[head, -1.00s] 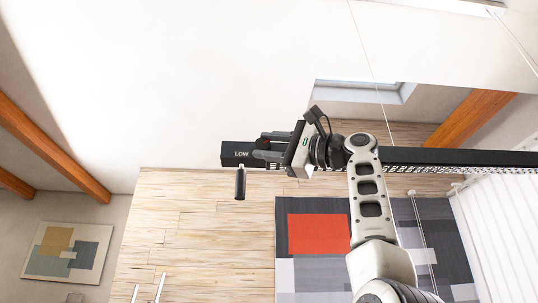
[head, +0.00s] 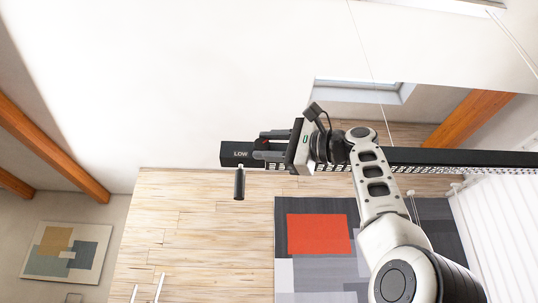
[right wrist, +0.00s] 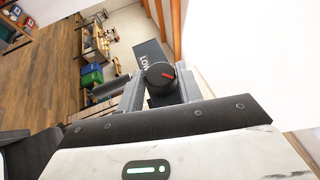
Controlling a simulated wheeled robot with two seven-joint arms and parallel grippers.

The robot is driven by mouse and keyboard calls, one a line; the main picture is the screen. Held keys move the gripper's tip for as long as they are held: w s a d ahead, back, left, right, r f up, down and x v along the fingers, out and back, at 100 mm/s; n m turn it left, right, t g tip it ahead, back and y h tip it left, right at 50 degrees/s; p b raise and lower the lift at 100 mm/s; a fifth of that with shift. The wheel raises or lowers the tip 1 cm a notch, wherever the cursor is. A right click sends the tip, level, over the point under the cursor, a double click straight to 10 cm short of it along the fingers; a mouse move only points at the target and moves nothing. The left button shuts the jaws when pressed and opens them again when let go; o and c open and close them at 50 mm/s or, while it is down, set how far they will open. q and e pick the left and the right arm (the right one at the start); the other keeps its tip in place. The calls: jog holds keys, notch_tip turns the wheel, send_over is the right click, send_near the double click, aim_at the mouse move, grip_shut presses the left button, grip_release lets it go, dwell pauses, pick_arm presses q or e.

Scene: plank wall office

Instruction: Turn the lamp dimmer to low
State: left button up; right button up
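The lamp dimmer is a black box (head: 238,153) marked LOW on its left end, at the left end of a long black bar in the head view. A round black knob (right wrist: 160,77) with a red pointer shows in the right wrist view, its pointer towards the right. My right gripper (right wrist: 161,90) has one finger on each side of the knob, close against it, and looks shut on it. It also shows in the head view (head: 268,150), against the box. The marked end of the box (right wrist: 150,52) shows behind the knob. My left gripper is out of view.
A black cylindrical handle (head: 239,183) hangs below the box. The black bar (head: 450,157) runs right behind my right arm. The space left of the box is clear.

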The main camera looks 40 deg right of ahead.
jog(key=o, duration=0.3)
jog(key=shift+s+f, duration=0.1)
jog(key=shift+s, duration=0.05)
pick_arm(q)
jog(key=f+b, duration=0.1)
jog(key=b, duration=0.1)
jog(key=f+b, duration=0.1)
jog(key=b, duration=0.1)
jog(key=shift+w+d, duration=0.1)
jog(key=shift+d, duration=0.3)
pick_arm(e)
jog(key=v, duration=1.5)
jog(key=shift+s, duration=0.3)
jog(key=shift+d, duration=0.15)
